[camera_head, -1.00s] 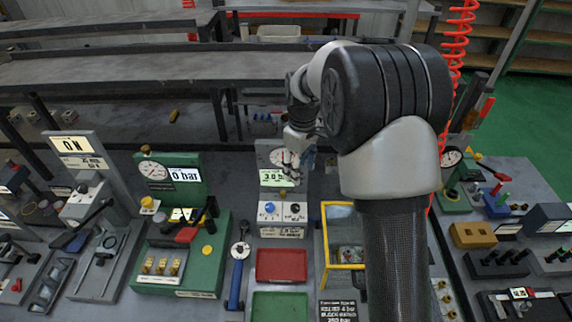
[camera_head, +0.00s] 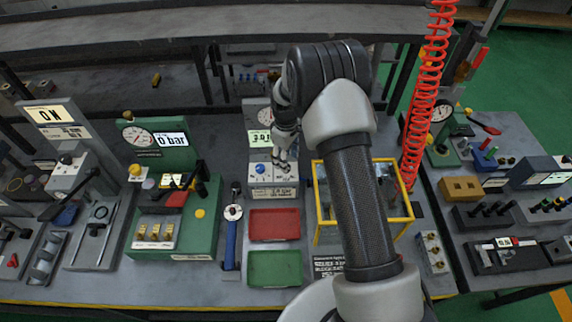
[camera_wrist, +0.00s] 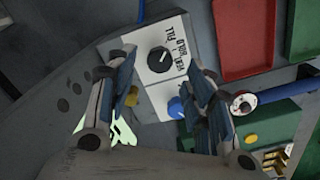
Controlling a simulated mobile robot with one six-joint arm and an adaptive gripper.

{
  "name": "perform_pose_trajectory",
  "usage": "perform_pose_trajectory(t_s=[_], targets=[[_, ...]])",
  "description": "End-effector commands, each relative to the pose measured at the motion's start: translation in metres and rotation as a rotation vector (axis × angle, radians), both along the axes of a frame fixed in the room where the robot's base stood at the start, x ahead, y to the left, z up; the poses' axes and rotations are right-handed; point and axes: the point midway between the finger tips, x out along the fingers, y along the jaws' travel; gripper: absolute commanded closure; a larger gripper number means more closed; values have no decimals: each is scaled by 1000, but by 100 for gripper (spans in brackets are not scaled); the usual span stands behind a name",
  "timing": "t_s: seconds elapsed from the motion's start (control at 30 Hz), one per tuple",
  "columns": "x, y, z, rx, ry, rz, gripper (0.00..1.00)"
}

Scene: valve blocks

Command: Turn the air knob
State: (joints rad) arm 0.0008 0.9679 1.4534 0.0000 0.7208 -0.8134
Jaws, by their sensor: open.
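A small grey panel (camera_head: 262,192) with a gauge and display block behind it carries two knobs. The blue knob (camera_head: 261,169) shows beside my gripper (camera_head: 283,160). In the wrist view, a black knob (camera_wrist: 160,59) with a white pointer sits beside printing that reads FILL, HOLD and a partly legible third word. The blue knob (camera_wrist: 175,107) shows there next to the right finger. My gripper (camera_wrist: 160,72) is open, its fingers apart at the panel with nothing held. In the head view it hides the black knob. I cannot tell contact or which knob is the air knob.
A red tray (camera_head: 274,224) and a green tray (camera_head: 275,268) lie in front of the panel. A yellow-framed box (camera_head: 318,205) stands to the right. A green gauge block (camera_head: 205,229) and a blue-handled tool (camera_head: 232,242) are to the left.

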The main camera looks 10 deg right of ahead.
Motion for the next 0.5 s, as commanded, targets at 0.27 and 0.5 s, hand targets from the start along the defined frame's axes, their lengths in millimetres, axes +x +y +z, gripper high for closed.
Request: perform_pose_trajectory(t_s=[0.27,0.5], targets=[[0,0,-34,0,0,0,52],[0,0,-38,0,0,0,52]])
